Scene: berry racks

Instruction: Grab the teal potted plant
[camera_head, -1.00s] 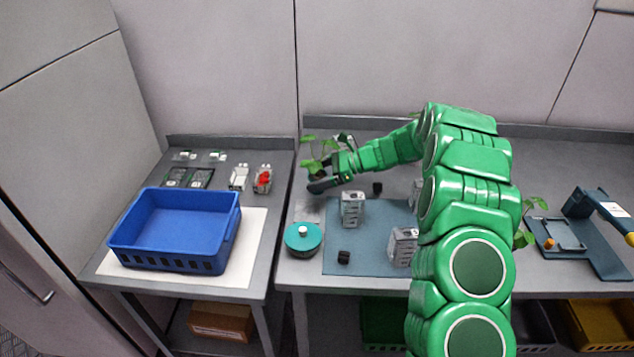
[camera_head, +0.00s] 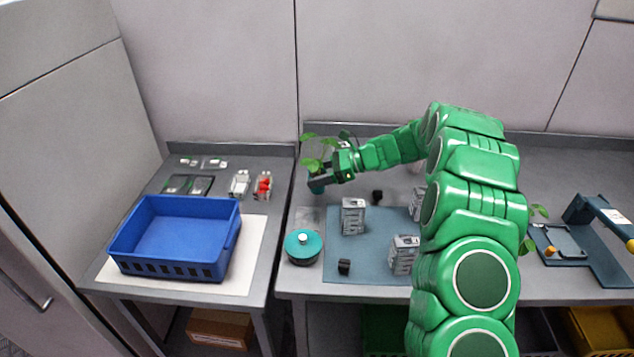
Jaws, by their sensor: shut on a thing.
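The teal potted plant has green leaves (camera_head: 312,164) and a teal pot (camera_head: 316,186), at the back left of the right-hand table. My gripper (camera_head: 321,178) reaches it from the right and is shut on the pot. The jaws hide part of the pot. I cannot tell whether the pot's base touches the table.
A teal round lidded container (camera_head: 302,247) stands at the table's front left. Grey boxes (camera_head: 353,216) and small black cubes (camera_head: 344,267) are on a blue-grey mat (camera_head: 375,280). A blue crate (camera_head: 176,240) sits on the left table. Another plant (camera_head: 538,211) is partly behind my arm.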

